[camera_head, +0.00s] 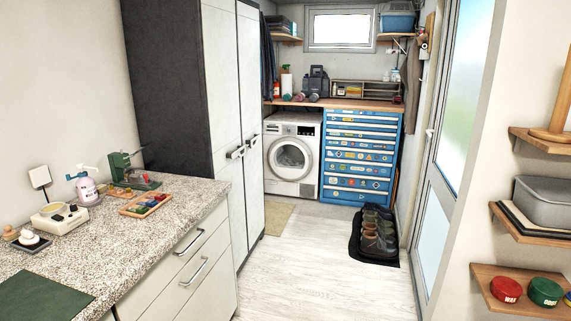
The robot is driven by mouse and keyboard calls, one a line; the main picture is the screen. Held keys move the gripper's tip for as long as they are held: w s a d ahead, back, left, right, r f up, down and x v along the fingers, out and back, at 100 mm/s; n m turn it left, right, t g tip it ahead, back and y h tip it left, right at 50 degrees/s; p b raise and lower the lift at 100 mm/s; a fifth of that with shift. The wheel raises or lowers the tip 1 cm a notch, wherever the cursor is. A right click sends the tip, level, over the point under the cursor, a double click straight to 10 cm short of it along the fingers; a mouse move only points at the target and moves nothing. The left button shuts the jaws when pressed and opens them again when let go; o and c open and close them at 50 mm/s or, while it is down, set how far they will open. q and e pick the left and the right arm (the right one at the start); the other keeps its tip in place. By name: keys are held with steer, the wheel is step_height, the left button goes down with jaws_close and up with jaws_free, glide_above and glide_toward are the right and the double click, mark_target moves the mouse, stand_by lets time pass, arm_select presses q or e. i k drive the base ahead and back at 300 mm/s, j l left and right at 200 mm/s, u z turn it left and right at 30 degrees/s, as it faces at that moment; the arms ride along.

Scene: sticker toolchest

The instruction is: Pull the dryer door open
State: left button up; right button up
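A white dryer (273,129) stands at the far end of the room, under a wooden worktop, between a tall white cabinet and a blue drawer chest. Its round door (290,158) has a light rim and a dark glass centre. The door looks shut, flush with the front. The cabinet's edge is close to the dryer's left side. Neither of my grippers is in the view. The dryer is well away from the camera, across the floor.
Pale floor (310,262) is clear down the middle. A dark boot tray (357,245) with shoes lies before the blue drawer chest (361,133). A beige mat (277,218) lies by the cabinet (223,80). A speckled counter (125,240) stands left; shelves and a glazed door (455,110) are right.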

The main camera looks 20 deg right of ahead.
mark_target(291, 174)
steer(key=i+l+z, duration=0.25)
steer(key=i, duration=0.15)
steer(key=i+z, duration=0.25)
steer(key=i, duration=0.2)
steer(key=i+z, duration=0.2)
steer(key=i, duration=1.8)
steer(key=i+l, duration=0.1)
steer(key=i, duration=1.9)
